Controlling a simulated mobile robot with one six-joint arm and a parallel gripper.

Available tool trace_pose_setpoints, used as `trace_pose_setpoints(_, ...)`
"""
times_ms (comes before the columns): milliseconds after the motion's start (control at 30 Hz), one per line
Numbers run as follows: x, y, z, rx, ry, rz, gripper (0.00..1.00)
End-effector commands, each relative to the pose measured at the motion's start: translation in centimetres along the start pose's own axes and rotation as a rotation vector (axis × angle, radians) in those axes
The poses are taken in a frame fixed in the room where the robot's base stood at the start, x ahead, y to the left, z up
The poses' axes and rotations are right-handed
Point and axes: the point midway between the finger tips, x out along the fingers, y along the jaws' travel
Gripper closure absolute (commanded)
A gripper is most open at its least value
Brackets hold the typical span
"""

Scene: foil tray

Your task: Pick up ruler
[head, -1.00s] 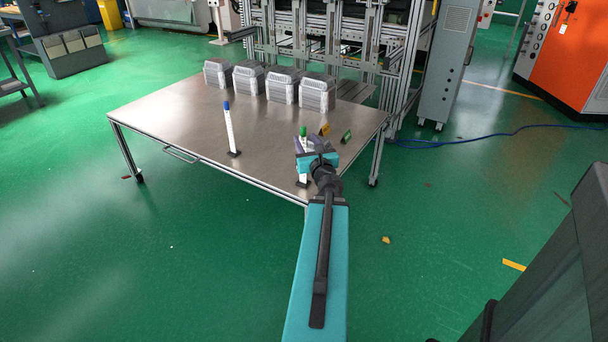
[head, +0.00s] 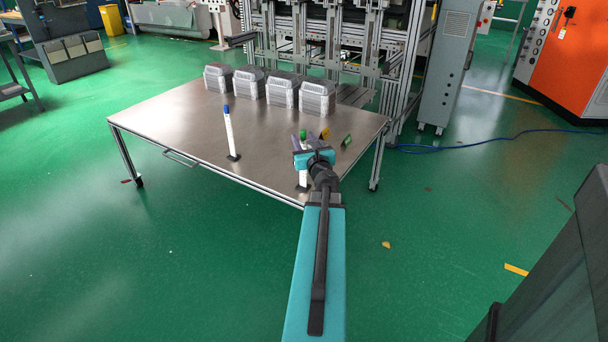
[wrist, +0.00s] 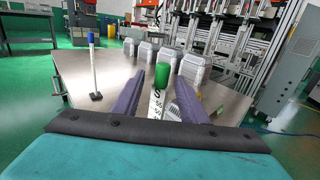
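Two slim white upright pieces with coloured tops stand on small dark bases. The green-topped one (head: 303,134) is near the table's front right; in the wrist view its green top (wrist: 162,76) and white face with black marks show, so it looks like a ruler. The blue-topped one (head: 228,130) stands apart to the left and also shows in the wrist view (wrist: 93,65). My gripper (head: 306,143) is open, its purple fingers (wrist: 160,92) on either side of the green-topped piece, with gaps visible. The gripper hides part of that piece.
A metal table (head: 190,120) carries several grey-white foil tray stacks (head: 281,90) along its back. A small yellow tag (head: 325,133) and a green tag (head: 346,141) stand right of my gripper.

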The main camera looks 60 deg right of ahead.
Motion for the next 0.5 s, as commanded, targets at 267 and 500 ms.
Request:
trace_pose_setpoints(267,1.6,-0.1,0.0,0.000,0.000,0.001,0.61)
trace_pose_setpoints(500,3.6,-0.2,0.0,0.000,0.000,0.000,0.61)
